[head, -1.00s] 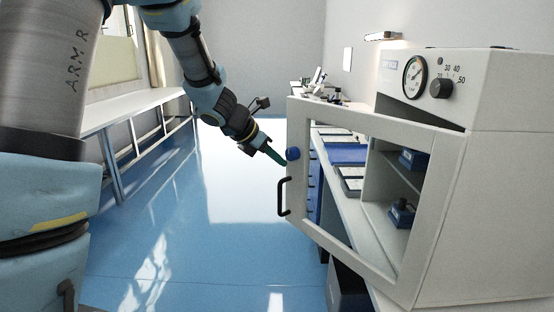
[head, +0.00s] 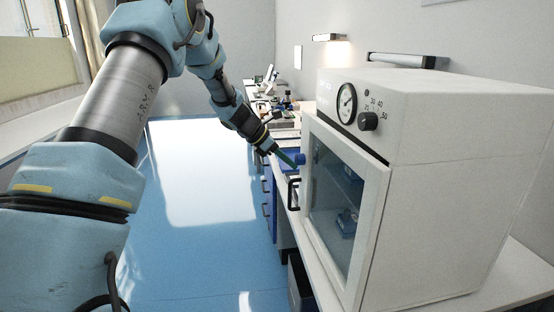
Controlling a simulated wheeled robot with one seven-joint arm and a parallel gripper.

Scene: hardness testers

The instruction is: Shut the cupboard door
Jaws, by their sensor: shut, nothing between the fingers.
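The white cupboard (head: 450,180) stands on the bench at the right. Its glazed door (head: 372,235) lies almost flush with the front, with a thin dark line along its top edge; I cannot tell whether it is fully shut. Two small blue items show dimly through the glass. A blue knob (head: 300,159) and a black bar handle (head: 293,193) are at the door's far left edge. My gripper (head: 288,158) is shut and empty, its green fingertips at the blue knob. I cannot tell whether they touch it.
The cupboard's dial (head: 347,103) and black control knob (head: 369,121) are above the door. The white bench (head: 322,283) runs back along the right wall, with instruments (head: 284,100) farther along. The blue floor (head: 195,255) left of it is clear.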

